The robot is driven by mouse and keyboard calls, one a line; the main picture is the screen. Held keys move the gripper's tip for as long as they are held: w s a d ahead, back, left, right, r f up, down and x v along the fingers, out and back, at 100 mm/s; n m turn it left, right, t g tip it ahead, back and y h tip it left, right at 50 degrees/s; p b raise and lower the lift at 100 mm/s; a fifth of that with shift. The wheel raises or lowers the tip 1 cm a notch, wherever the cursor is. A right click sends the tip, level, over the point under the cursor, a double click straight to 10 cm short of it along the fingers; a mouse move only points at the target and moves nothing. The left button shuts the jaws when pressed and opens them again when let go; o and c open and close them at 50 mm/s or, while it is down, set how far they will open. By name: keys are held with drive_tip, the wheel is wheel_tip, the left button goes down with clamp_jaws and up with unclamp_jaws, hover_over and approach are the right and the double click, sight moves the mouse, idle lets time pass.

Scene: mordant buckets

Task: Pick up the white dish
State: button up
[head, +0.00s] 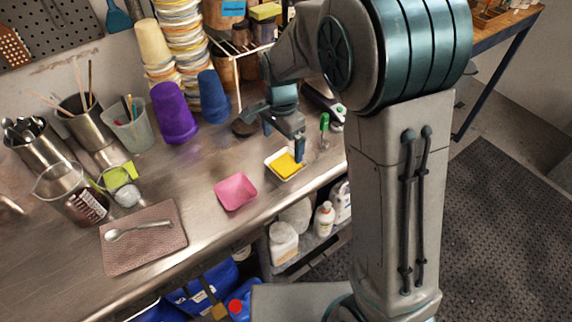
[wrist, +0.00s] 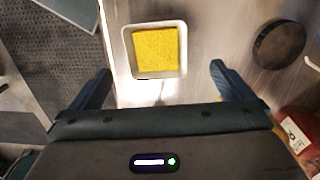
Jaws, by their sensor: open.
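The white dish (head: 272,175) is a small square dish near the front edge of the steel bench, with a flat yellow piece (head: 286,165) in it. In the wrist view the white dish (wrist: 128,65) lies ahead of the fingers, left of centre, and the yellow piece (wrist: 156,49) covers most of its inside. My gripper (head: 299,155) is over or beside the dish's right part in the head view. In the wrist view my gripper (wrist: 160,80) is open, its two blue fingers apart with nothing between them. They do not appear to touch the dish.
A pink dish (head: 236,192) sits to the left. A green-topped item (head: 324,125) stands to the right. A dark round disc (wrist: 279,44) lies on the bench. Purple (head: 174,113) and blue (head: 212,96) cups stand behind. The bench's front edge is close to the white dish.

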sight(286, 167)
wheel_tip(286, 167, down, 3)
drive_tip(key=shift+r, duration=0.15)
drive_tip(key=f, duration=0.2)
drive_tip(key=d+f+p, duration=0.1)
drive_tip(key=f, duration=0.1)
drive_tip(key=shift+f, duration=0.6)
drive_tip(key=shift+f, duration=0.25)
drive_tip(key=c, duration=0.9)
